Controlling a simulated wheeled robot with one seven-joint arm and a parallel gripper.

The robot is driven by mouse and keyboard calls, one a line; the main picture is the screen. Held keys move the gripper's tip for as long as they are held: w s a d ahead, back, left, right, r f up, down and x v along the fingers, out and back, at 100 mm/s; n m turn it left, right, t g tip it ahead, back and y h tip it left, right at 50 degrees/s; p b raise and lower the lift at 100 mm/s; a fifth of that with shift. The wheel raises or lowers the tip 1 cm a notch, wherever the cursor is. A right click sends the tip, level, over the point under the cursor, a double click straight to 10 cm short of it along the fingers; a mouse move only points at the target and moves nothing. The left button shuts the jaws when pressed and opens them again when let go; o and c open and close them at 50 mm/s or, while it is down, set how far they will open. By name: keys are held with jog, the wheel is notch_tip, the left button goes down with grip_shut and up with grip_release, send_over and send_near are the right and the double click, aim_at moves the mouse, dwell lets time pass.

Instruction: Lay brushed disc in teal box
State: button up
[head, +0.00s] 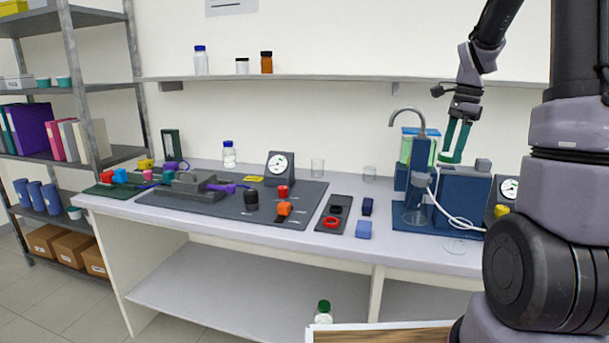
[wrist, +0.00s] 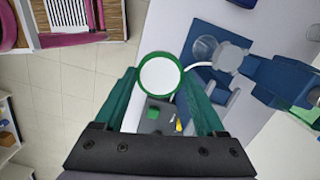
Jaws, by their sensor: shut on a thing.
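My gripper (head: 456,142) is raised above the right part of the bench, near the blue apparatus in the head view. In the wrist view its two green fingers (wrist: 160,82) are shut on a round disc with a green rim and a pale, whitish face (wrist: 160,75). The disc shows at the fingertips in the head view as a small green shape (head: 450,158). Whether its face is brushed is too small to tell. I cannot make out a teal box for certain in either view.
The blue apparatus (head: 465,198) with a curved spout and white tube stands below and beside my gripper. A dial gauge (head: 281,167) and grey fixture (head: 194,186) stand on a dark mat further left. A wall shelf (head: 340,78) runs behind. A wooden tray (head: 385,336) is at the bottom.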

jog(key=w+a+f+n, duration=0.1)
jog(key=a+f+n, duration=0.2)
jog(key=f+n, duration=0.3)
jog(key=w+a+f+n+g+h, duration=0.1)
jog(key=a+f+n, duration=0.2)
jog(key=f+n, duration=0.3)
jog(key=w+a+f+n, duration=0.1)
jog(key=a+f+n, duration=0.2)
jog(key=f+n, duration=0.3)
jog(key=shift+w+a+f+n+g, duration=0.1)
jog(key=shift+w+f+n, duration=0.05)
jog(key=shift+f, duration=0.8)
jog(key=shift+w+a+f+n+g, duration=0.1)
jog(key=shift+a+f, duration=0.05)
jog(key=shift+f, duration=0.8)
jog(key=shift+w+a+f+n+g, duration=0.1)
jog(key=shift+w+f+n, duration=0.05)
jog(key=shift+f, duration=0.8)
